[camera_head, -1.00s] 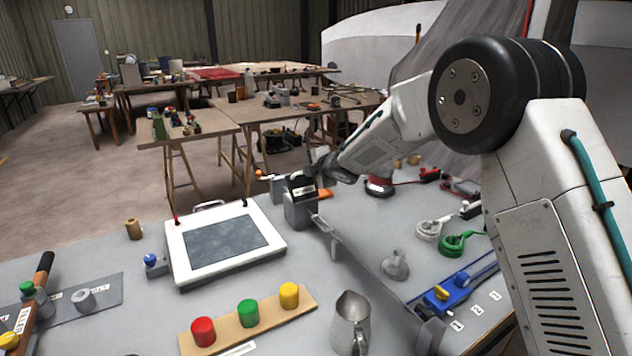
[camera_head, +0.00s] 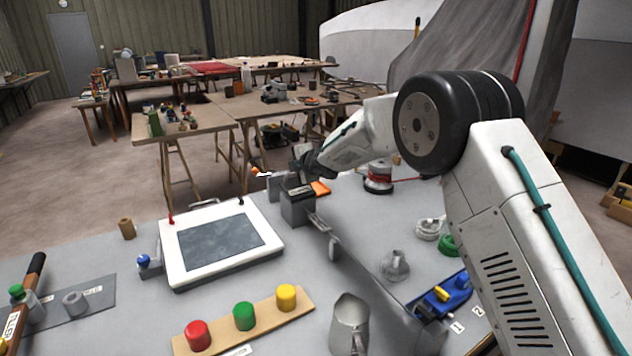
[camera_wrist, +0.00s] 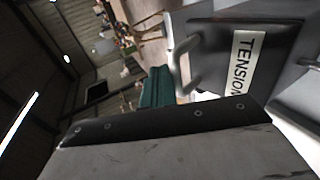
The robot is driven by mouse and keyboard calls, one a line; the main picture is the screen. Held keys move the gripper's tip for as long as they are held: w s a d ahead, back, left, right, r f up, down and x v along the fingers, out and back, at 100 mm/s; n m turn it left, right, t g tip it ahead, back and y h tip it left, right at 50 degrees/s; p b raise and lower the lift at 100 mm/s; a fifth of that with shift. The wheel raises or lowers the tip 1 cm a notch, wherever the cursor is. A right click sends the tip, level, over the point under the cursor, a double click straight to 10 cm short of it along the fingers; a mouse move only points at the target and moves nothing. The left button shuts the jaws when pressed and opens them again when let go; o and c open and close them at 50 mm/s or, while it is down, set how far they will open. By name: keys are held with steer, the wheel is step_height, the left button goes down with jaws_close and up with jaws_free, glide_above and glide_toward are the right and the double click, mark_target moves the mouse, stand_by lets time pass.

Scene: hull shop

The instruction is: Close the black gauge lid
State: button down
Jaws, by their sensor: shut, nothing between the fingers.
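The gauge is a grey box (camera_head: 297,210) on the workbench, beyond the right corner of the white-framed panel. Its black lid (camera_head: 299,190) lies nearly flat across the top of the box; I cannot tell if it is fully down. In the wrist view the black lid (camera_wrist: 212,50) fills the upper right, with a white TENSION label and a grey loop handle (camera_wrist: 184,68) at its left side. My gripper (camera_head: 298,166) is shut and empty, just above and behind the lid. Whether it touches the lid is unclear.
The white-framed panel (camera_head: 166,252) stands left of the gauge. A board with red, green and yellow buttons (camera_head: 265,319) and a metal jug (camera_head: 349,325) are in front. A grey funnel (camera_head: 394,265) is to the right. An orange item (camera_head: 320,188) lies beside the gauge.

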steer(key=shift+w+a+f, duration=0.1)
steer(key=shift+w+f, duration=0.15)
steer(key=shift+w+a+f, duration=0.1)
steer(key=shift+w+f, duration=0.05)
stand_by(1.1)
